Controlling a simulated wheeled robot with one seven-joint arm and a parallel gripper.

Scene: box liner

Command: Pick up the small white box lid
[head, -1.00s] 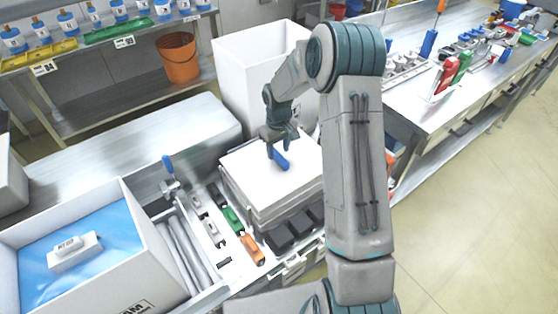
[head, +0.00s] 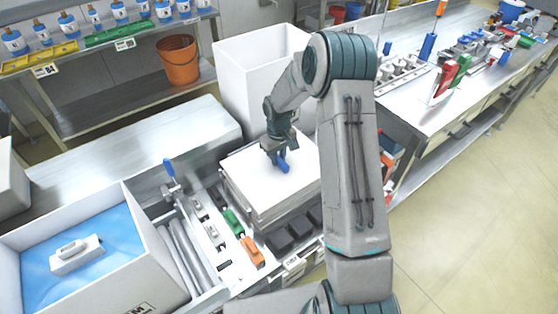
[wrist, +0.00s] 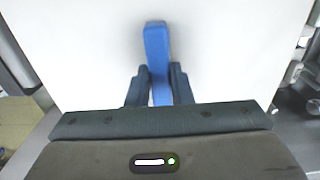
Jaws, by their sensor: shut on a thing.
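A flat white box lid (head: 252,178) with a blue handle (head: 283,163) on top lies on a stack of similar flat pieces in the middle of the head view. My gripper (head: 279,160) is over the lid and shut on the blue handle. In the wrist view the blue handle (wrist: 157,50) stands between my two fingers (wrist: 159,85), and the white lid surface (wrist: 90,60) fills the area around it. The lower part of the handle is partly hidden by the fingers. I cannot tell whether the lid is lifted off the stack.
A tall white box (head: 245,85) stands behind the stack. A white box with blue liner (head: 85,230) and a white object (head: 77,255) is at lower left. Orange (head: 251,250) and green (head: 233,221) tools lie beside the stack. A steel table (head: 430,100) is at right.

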